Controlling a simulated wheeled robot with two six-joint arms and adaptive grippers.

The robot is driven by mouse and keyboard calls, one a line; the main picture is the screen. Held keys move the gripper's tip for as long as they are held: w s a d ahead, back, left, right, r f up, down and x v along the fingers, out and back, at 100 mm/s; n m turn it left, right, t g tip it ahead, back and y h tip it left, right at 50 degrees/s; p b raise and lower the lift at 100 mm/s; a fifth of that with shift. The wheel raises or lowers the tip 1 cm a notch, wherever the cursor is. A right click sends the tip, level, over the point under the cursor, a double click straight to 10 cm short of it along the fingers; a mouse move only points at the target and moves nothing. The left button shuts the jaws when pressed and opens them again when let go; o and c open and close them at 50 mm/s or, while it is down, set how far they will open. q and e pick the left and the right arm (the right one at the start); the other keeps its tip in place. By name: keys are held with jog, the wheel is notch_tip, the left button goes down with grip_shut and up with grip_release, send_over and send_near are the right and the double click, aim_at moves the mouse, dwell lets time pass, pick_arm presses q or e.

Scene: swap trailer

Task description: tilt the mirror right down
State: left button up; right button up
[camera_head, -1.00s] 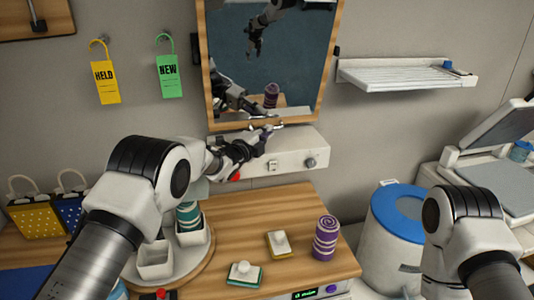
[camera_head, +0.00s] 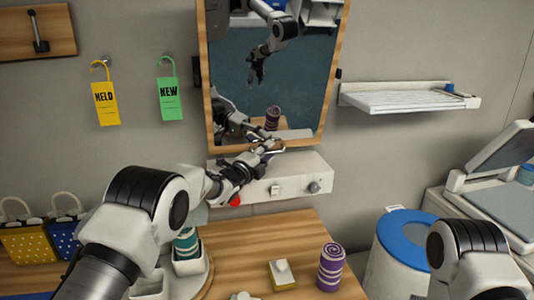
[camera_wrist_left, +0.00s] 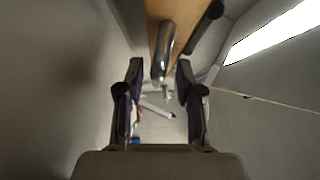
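The mirror (camera_head: 285,65) hangs on the wall in a wooden frame, in the upper middle of the head view. A metal handle (camera_wrist_left: 163,50) sits at the frame's lower edge, as the left wrist view shows. My left gripper (camera_head: 272,150) is at the lower edge of the mirror. In the left wrist view my left gripper (camera_wrist_left: 160,85) is open, its fingers on either side of the handle's end with gaps showing. My right arm is at the right edge of the head view; its gripper is outside the picture, apart from a small arm reflection in the mirror.
A white wall box (camera_head: 290,182) with a switch and knob is just below the mirror. A white rack (camera_head: 400,97) is to the right. Below are a wooden counter (camera_head: 245,238), a purple roll (camera_head: 331,268) and a blue-lidded bin (camera_head: 408,229). Tags hang left.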

pick_arm(q)
jog(key=shift+s, duration=0.1)
jog(key=r+v, duration=0.1)
jog(key=v, duration=1)
jog(key=shift+s+a+f, duration=0.2)
jog(key=shift+s+f, duration=0.15)
jog(key=shift+f, duration=0.15)
